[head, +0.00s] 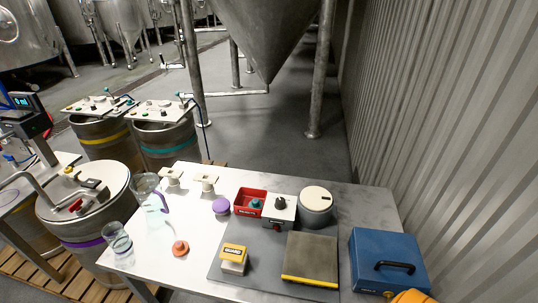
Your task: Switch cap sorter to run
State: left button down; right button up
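A small white control box with a black rotary knob (280,204) stands on the grey mat near the middle of the table. A round grey drum with a pale lid (316,195) stands right beside it; I cannot tell for sure which of these is the cap sorter. The knob's exact setting and any lettering around it are too small to read. A red tray (249,196) with a teal piece in it sits just left of the box.
On the table (200,270) are a yellow-topped block (234,254), a dark plate with a yellow edge (311,253), a blue case (388,260), a purple knob (221,205), an orange piece (180,247) and a clear jug (147,190). Kegs stand left; a ribbed wall is right.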

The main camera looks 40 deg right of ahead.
aim_at(280, 204)
jog(key=k+z, duration=0.15)
jog(key=z, duration=1)
jog(key=l, duration=0.05)
